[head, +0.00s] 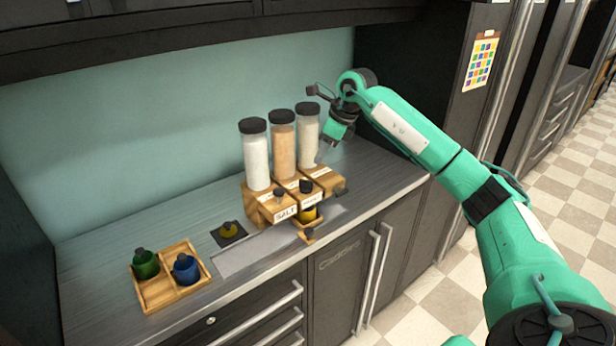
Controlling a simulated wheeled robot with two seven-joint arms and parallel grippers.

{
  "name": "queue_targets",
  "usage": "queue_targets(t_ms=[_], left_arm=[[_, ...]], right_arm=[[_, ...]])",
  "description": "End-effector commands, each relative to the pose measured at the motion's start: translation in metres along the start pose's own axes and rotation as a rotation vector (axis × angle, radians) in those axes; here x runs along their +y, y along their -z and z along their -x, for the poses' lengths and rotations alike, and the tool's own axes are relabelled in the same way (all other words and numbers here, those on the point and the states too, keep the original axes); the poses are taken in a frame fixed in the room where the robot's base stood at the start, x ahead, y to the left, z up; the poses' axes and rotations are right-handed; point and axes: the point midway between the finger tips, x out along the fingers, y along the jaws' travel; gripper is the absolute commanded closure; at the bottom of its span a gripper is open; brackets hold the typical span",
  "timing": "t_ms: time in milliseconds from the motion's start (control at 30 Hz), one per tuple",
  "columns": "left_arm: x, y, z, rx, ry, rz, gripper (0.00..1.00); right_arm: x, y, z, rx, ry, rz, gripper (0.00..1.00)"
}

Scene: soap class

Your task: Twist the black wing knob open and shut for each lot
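A wooden dispenser block (262,204) stands on the counter with three clear canisters on top, filled white (257,160), tan (283,150) and white (307,135), all with black lids. Small black knobs sit on the block's front at the left (280,192), middle (306,186) and right (342,192); their wing shape is too small to make out. A yellow cup (309,214) stands below the middle knob. My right gripper (322,152) is beside the right canister, above the block and apart from the knobs. Its finger opening is unclear. My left gripper is out of view.
A wooden tray (157,295) at the left holds a green cup (145,264) and a blue cup (186,270). A yellow-topped item (229,229) sits on a dark square. A grey strip (255,250) lies before the block. The back wall rises behind the canisters.

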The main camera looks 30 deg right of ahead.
Motion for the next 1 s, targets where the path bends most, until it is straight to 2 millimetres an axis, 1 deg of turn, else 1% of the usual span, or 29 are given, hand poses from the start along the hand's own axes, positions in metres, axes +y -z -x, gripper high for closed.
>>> queue_targets(t_ms=[33,300,400,500,667,900,933,1000], left_arm=[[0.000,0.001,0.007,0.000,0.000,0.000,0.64],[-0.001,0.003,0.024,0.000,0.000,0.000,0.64],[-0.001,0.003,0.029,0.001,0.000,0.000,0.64],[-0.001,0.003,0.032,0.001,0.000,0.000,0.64],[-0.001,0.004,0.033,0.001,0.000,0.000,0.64],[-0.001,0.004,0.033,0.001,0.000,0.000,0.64],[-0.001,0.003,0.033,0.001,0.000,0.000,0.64],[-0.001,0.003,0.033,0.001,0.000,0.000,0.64]], right_arm=[[0.001,-0.001,-0.010,0.003,-0.005,-0.001,0.69],[0.002,-0.002,-0.066,0.000,-0.006,0.000,0.69],[0.002,-0.001,-0.082,-0.001,-0.004,0.000,0.69],[0.001,-0.001,-0.093,-0.002,-0.003,0.001,0.69],[0.001,-0.001,-0.102,-0.001,-0.002,0.001,0.69],[0.001,-0.001,-0.103,-0.002,-0.002,0.001,0.69],[0.001,-0.001,-0.103,-0.002,-0.002,0.001,0.71],[0.001,-0.001,-0.103,-0.002,-0.002,0.001,0.85]])
